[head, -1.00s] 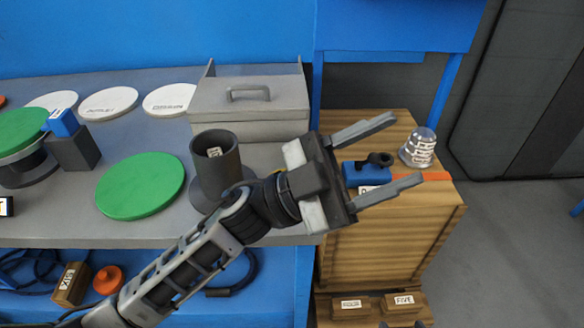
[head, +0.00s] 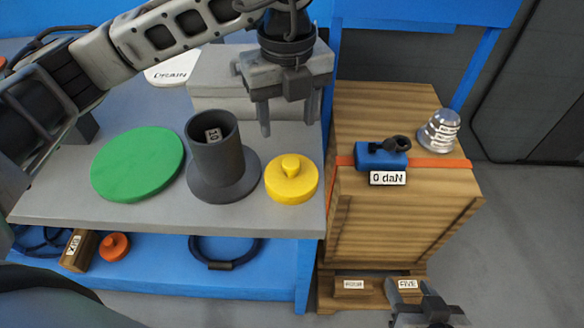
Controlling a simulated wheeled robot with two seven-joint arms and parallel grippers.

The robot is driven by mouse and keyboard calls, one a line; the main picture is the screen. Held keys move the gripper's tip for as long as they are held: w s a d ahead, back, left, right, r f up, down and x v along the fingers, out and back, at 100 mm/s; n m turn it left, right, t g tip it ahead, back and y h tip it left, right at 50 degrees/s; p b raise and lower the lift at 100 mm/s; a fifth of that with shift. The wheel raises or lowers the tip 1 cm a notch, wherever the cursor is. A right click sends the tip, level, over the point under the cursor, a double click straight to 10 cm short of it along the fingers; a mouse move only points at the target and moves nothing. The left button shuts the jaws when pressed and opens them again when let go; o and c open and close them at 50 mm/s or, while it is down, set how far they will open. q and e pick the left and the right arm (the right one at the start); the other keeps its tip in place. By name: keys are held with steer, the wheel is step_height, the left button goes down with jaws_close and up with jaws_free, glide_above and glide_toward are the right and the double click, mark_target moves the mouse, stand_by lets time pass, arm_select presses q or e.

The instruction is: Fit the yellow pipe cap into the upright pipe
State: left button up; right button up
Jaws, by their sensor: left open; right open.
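The yellow pipe cap (head: 291,182) is a round disc with a small knob on top. It lies flat on the grey bench, just right of the upright pipe. The dark grey upright pipe (head: 219,160) stands on its wide flange; its top is open, with a small white label inside. My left gripper (head: 290,120) is open and empty, fingers pointing down, above and behind the cap and apart from it. My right gripper (head: 410,292) is partly in view at the bottom right, open, low in front of the wooden crate and far from the cap.
A green disc (head: 138,164) lies left of the pipe. A grey lidded box (head: 221,98) stands behind, partly hidden by my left arm.

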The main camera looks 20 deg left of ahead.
arm_select(q)
glide_above(292, 162)
steer(key=f, duration=0.5)
steer(key=shift+s+a+f, duration=0.2)
steer(key=shift+a+f, duration=0.1)
steer(key=shift+f, duration=0.1)
steer(key=shift+w+d+f+p, duration=0.15)
steer(key=shift+f+p, duration=0.1)
steer(key=shift+f, duration=1.2)
steer(key=shift+d+f+p, duration=0.1)
steer(key=shift+f+p, duration=0.15)
steer(key=shift+f, duration=1.15)
steer(key=c, duration=1.1)
